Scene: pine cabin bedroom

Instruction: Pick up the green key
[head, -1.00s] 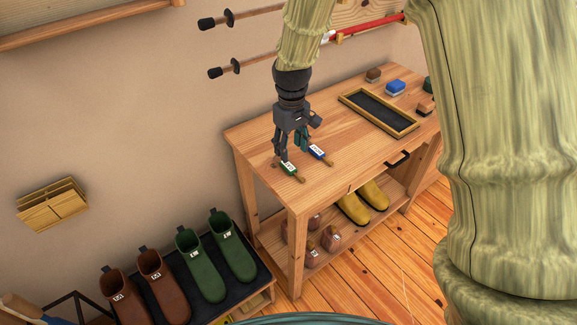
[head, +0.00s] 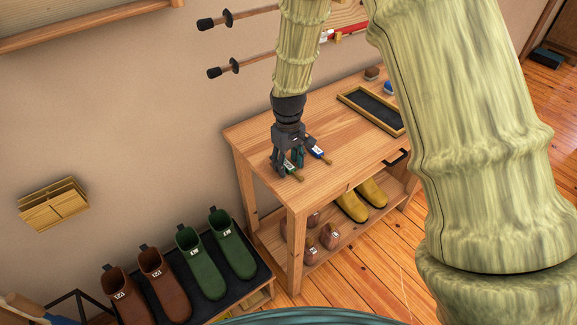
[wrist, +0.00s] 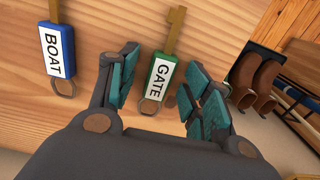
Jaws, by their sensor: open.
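The green key (wrist: 157,82) has a green tag with a white "GATE" label, a brass key at its far end and a metal ring at its near end. It lies flat on the workbench, and also shows in the head view (head: 297,174), partly covered by my gripper. My gripper (wrist: 163,83) is open, with its teal-padded fingers on either side of the tag; it also shows in the head view (head: 284,164). I cannot tell whether a finger touches the tag. The blue key (wrist: 57,50), labelled "BOAT", lies to the left in the wrist view.
The wooden workbench (head: 272,124) has bare room around the keys. A black-lined tray (head: 371,109) lies farther back. Yellow boots (head: 360,200) stand on the shelf below. Green boots (head: 217,255) and brown boots (head: 142,285) stand on a rack left of the bench.

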